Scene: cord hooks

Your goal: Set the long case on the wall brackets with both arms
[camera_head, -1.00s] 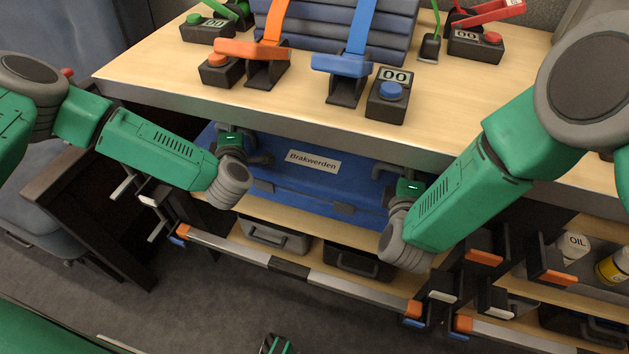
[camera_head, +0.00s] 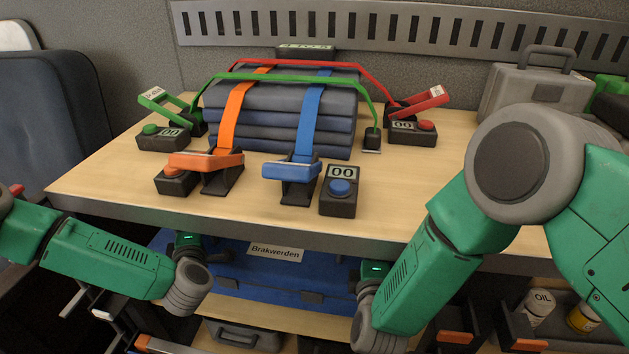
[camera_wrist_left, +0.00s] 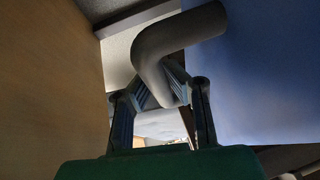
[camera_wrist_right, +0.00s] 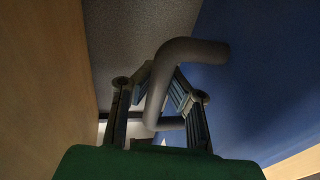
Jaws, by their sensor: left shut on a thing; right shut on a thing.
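The long blue case (camera_head: 265,274), labelled "Brakwerden", is under the front edge of the tabletop, above a lower wooden shelf. My left gripper (camera_head: 190,243) is at its left end, and my right gripper (camera_head: 370,273) is at its right end. In the left wrist view my left gripper (camera_wrist_left: 163,85) is shut on a grey bent handle (camera_wrist_left: 190,30) beside the blue case side. In the right wrist view my right gripper (camera_wrist_right: 166,88) is shut on a similar grey handle (camera_wrist_right: 200,52). The case's underside is hidden. Which fittings are the wall brackets I cannot tell.
The tabletop (camera_head: 430,150) is close above the case. It carries a strapped grey stack (camera_head: 275,132), coloured clamps and a grey toolbox (camera_head: 530,92). A slotted rail (camera_head: 400,30) crosses the back wall. Dark arms with orange tips (camera_head: 456,339) stick out below right.

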